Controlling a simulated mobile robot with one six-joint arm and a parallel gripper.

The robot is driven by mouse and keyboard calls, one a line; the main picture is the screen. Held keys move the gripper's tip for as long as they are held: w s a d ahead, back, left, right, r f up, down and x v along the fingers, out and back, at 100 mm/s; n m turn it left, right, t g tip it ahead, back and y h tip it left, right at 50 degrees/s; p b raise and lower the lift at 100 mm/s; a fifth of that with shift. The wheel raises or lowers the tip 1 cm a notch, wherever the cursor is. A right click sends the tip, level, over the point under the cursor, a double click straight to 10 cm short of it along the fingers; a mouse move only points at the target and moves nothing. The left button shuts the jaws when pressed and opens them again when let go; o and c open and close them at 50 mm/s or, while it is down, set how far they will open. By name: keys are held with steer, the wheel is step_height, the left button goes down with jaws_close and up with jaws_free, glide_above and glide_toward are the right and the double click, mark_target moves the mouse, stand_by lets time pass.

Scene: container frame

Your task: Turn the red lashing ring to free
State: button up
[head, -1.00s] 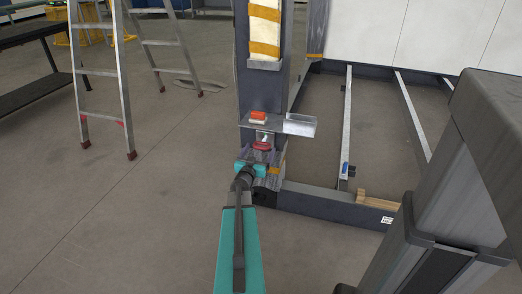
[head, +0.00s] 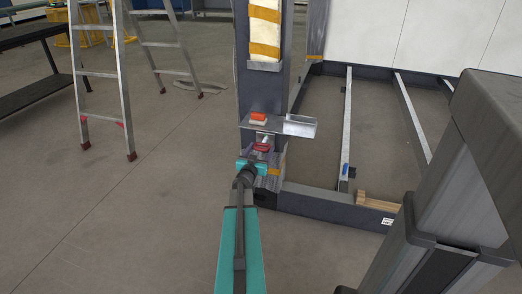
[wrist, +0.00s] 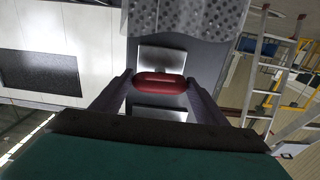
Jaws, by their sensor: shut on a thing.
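The red lashing ring (head: 261,147) is on the dark upright post, just below a metal shelf. In the wrist view the ring (wrist: 160,82) is a rounded red bar in front of bright metal plates. My gripper (head: 257,155) reaches the ring from the front. In the wrist view its two fingers (wrist: 160,88) stand on either side of the ring and are shut on its ends. The ring's mounting is mostly hidden behind it.
A metal shelf (head: 270,124) with an orange-and-white item (head: 258,119) juts out just above the ring. The dark post (head: 263,88) stands behind. A stepladder (head: 98,80) is at left. Dark floor beams (head: 330,205) run right.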

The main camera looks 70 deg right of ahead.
steer(key=shift+m+p, duration=0.3)
steer(key=o, duration=1)
steer(key=shift+a, duration=0.1)
steer(key=shift+s+a+p, duration=0.2)
steer(key=shift+a+p, duration=0.4)
steer(key=shift+a, duration=2.85)
steer(key=shift+s+a+p, duration=0.15)
steer(key=shift+a+p, duration=0.45)
steer(key=shift+a, duration=2.8)
